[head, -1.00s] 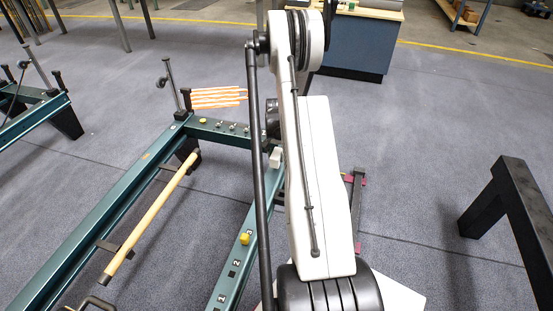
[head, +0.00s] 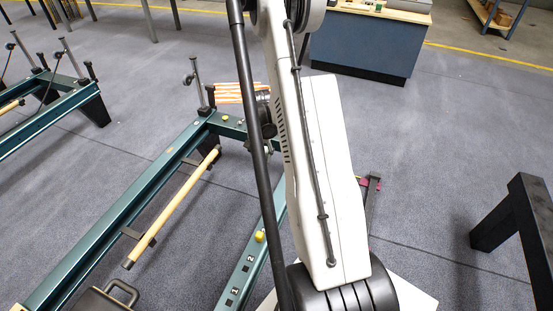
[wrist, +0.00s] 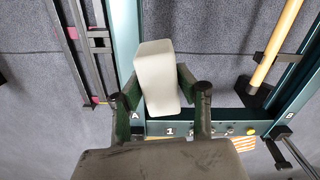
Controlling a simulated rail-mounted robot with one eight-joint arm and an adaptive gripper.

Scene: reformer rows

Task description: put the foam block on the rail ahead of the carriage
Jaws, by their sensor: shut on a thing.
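The white foam block (wrist: 157,78) is in my gripper (wrist: 159,80) in the wrist view, between the two fingers, tilted slightly. It is over or beside the teal rail (wrist: 124,35); its height above the rail cannot be told. In the head view my arm hides the block and fingers. The same frame's right rail (head: 238,278) runs toward the bottom, with a yellow knob and numbered marks. A dark padded piece with a handle (head: 98,301), which looks like the carriage, shows at the bottom left between the rails.
A wooden bar (head: 172,208) lies between the rails. A second teal frame (head: 40,125) is at the left, a black stand (head: 520,215) at the right, and a blue cabinet (head: 370,45) behind.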

